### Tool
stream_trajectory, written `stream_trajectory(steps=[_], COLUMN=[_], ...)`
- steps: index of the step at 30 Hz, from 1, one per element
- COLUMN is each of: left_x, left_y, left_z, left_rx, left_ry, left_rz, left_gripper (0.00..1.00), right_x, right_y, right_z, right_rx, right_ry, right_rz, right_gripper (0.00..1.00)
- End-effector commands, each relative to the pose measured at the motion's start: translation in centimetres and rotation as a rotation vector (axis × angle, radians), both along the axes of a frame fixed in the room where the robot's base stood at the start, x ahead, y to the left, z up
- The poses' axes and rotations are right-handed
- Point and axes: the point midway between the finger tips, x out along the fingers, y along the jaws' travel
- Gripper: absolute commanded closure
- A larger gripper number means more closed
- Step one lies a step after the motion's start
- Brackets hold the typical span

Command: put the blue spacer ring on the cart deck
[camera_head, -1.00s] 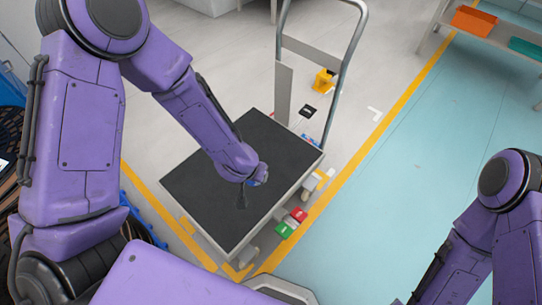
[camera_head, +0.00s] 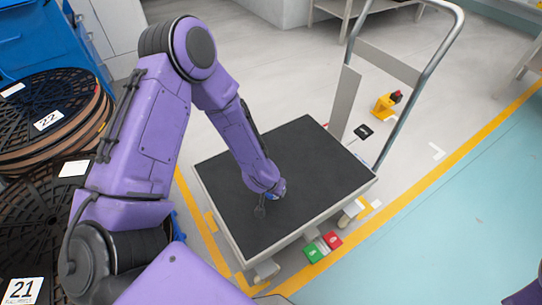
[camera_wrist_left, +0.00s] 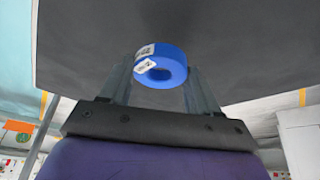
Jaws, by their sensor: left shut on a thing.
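The cart (camera_head: 232,235) has a black deck (camera_head: 300,150) with a pale rim and a tall metal handle at its far end. My left gripper (camera_head: 268,199) is over the deck, pointing down. It is shut on the blue spacer ring (camera_head: 280,186), which is mostly hidden by my wrist in the head view. In the left wrist view the ring (camera_wrist_left: 160,66) sits between the two fingers (camera_wrist_left: 158,88), with white labels on its side and the black deck behind it. I cannot tell whether the ring touches the deck. My right gripper is out of view.
Stacked black reels (camera_head: 50,115) and a blue cabinet (camera_head: 45,40) stand at the left. Green and red blocks (camera_head: 323,246) are on the floor by the cart's near right side. A yellow object (camera_head: 386,105) stands beyond the handle. The visible deck around my gripper is clear.

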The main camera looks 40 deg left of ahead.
Motion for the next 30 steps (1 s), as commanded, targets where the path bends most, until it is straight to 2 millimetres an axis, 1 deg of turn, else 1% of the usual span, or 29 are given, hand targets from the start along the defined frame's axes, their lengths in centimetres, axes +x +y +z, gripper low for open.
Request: stream_trajectory(steps=[2,3,6,13,17,18,19,20,27,30], left_x=[0.3,0.2,0.2,0.2,0.2,0.2,0.2,0.2,0.2,0.2], left_y=[0.7,0.6,0.5,0.5,0.5,0.5,0.5,0.5,0.5,0.5], left_z=[-1.1,-2.2,-3.8,-3.7,-4.1,-4.0,-4.0,-4.0,-4.0,-3.3], left_rx=[0.000,-0.001,-0.002,0.001,0.001,0.001,0.001,0.001,0.001,-0.001], left_ry=[0.002,0.004,0.003,0.000,0.000,0.000,0.000,0.000,0.000,-0.001], left_rz=[0.004,0.004,0.003,0.001,0.000,0.001,0.001,0.001,0.001,0.002], left_gripper=[0.68,0.68,0.68,0.68,0.68,0.28,0.19,0.13,0.13,0.13], right_x=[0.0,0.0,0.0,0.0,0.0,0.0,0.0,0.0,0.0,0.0], right_y=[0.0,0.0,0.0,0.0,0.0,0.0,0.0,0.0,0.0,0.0], right_z=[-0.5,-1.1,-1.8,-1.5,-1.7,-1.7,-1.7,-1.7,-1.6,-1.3], right_rx=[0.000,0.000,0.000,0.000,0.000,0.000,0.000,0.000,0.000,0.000], right_ry=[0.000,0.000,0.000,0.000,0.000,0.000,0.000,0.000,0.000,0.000], right_rz=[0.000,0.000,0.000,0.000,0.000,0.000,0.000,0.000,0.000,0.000], right_gripper=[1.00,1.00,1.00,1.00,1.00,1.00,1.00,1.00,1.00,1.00])
